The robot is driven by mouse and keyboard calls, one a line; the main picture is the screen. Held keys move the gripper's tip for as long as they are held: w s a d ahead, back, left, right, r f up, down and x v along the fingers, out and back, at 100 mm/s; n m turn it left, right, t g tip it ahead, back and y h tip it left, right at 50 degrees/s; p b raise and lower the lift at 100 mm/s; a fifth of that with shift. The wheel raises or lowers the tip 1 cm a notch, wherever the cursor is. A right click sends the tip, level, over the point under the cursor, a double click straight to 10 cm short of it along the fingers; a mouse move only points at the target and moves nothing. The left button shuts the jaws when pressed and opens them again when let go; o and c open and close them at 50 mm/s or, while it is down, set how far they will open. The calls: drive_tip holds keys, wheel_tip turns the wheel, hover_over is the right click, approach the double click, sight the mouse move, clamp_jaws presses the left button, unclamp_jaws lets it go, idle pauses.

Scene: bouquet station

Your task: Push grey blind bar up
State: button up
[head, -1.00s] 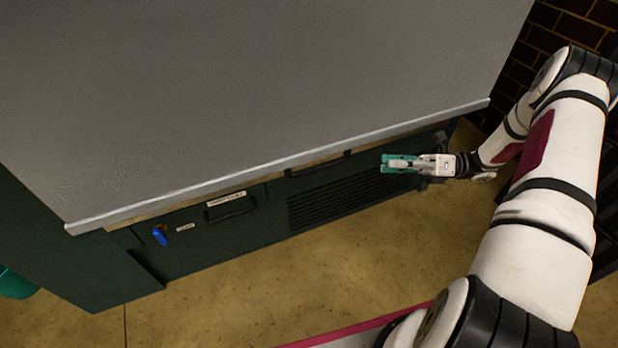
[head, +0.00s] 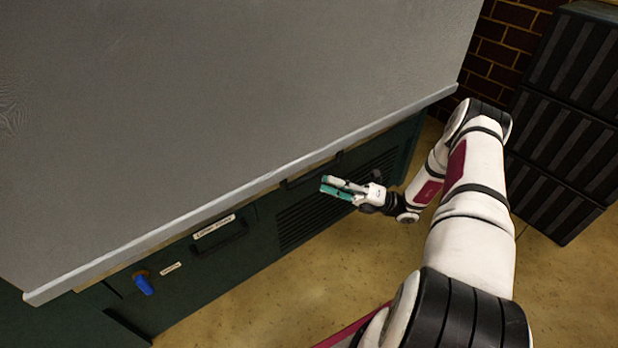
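The grey blind (head: 230,90) is a broad flat sheet that fills the upper left of the head view. Its lower edge is a pale grey bar (head: 245,190), running slantwise from the lower left to the upper right. My gripper (head: 326,186), with teal finger pads, is in front of the dark green cabinet, just below the right half of the bar. I see no clear contact between them. The fingers are small here, and I cannot tell whether they are open or shut. Nothing shows held in them.
Under the bar, the dark green cabinet (head: 255,245) has a labelled drawer handle (head: 222,236), a blue knob (head: 144,285) and a slatted vent (head: 305,222). Dark stacked crates (head: 565,120) and a brick wall (head: 500,50) stand at right. Tan floor (head: 260,315) lies open in front.

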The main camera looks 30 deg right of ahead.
sight(310, 176)
drive_tip(key=b+x, duration=0.1)
drive_tip(key=x, duration=0.5)
drive_tip(key=shift+w+a+r, duration=0.15)
drive_tip(key=shift+a, duration=0.2)
clamp_jaws()
